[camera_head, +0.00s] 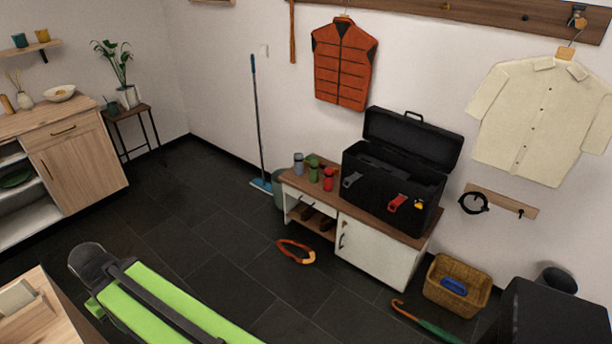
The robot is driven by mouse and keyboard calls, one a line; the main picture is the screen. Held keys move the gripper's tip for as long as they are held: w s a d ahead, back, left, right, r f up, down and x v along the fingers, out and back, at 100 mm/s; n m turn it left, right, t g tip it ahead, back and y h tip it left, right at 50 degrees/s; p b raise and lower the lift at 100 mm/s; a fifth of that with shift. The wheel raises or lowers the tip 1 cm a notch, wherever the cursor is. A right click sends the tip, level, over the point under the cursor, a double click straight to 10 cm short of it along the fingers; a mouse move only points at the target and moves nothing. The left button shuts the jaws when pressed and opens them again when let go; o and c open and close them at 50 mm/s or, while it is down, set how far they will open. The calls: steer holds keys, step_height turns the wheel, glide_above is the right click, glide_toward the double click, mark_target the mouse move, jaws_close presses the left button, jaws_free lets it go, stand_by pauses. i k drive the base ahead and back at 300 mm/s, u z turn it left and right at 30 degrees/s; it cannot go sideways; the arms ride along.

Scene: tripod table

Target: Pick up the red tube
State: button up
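The red tube (328,179) stands upright on the wooden top of the low white cabinet (372,250), near its left end. It looks like a short red cylinder, and its details are too small to tell. A green cylinder (313,171) stands close to its left, and a grey one (298,164) stands farther left. The open black toolbox (386,185) stands to its right on the same top. My gripper does not show in this view.
An orange-and-black looped object (296,252) lies on the dark floor before the cabinet. A wicker basket (455,286) and a green umbrella-like item (430,324) lie right. A blue mop (258,130) leans on the wall.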

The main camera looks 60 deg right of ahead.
mark_target(328, 173)
steer(key=z, duration=0.25)
steer(key=i, duration=0.75)
steer(key=z, duration=2)
